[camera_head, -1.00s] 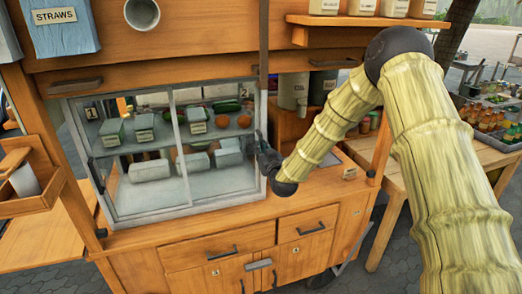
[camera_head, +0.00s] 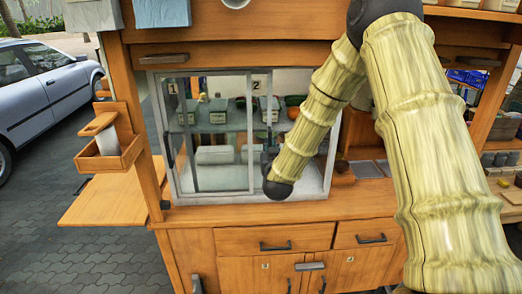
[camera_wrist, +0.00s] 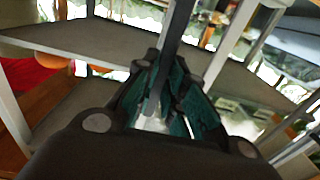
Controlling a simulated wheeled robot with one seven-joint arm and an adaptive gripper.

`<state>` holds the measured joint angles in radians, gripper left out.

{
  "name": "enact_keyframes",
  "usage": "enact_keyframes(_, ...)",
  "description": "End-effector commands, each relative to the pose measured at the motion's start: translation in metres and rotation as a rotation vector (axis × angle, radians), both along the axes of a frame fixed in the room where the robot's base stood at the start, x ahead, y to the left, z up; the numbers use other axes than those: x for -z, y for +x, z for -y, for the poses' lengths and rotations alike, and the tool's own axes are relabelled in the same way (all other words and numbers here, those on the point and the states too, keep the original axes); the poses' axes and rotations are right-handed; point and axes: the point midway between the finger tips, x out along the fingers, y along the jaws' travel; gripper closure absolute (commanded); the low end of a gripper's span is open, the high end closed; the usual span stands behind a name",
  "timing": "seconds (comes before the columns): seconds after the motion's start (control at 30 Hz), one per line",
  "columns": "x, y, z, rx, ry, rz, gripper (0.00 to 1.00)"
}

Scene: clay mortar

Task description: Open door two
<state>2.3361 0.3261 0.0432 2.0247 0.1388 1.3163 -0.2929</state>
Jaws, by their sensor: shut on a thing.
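The glass-fronted case (camera_head: 240,197) stands in the wooden cart, in the middle of the head view. Door two, marked by its "2" label (camera_head: 256,85), is a sliding glass panel. It now overlaps much of door one, which bears the "1" label (camera_head: 173,88). Right of door two's edge the case front looks open, partly hidden by my arm. My gripper (camera_head: 267,158) is at door two's right edge, mostly hidden by my wrist. In the wrist view my gripper (camera_wrist: 168,85) is shut on the dark upright handle (camera_wrist: 172,45).
Containers and vegetables sit on the shelf (camera_head: 215,127) inside the case. Drawers (camera_head: 275,238) and lower cupboards lie below. A side shelf with a holder (camera_head: 108,152) sticks out at left. A car (camera_head: 45,85) stands beyond, with open paving between.

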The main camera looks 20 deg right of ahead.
Motion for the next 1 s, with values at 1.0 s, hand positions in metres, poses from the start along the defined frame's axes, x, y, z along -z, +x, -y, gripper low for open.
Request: enact_keyframes(1.0,-0.0005,-0.0047,0.0041,0.018,0.0,0.001,0.66)
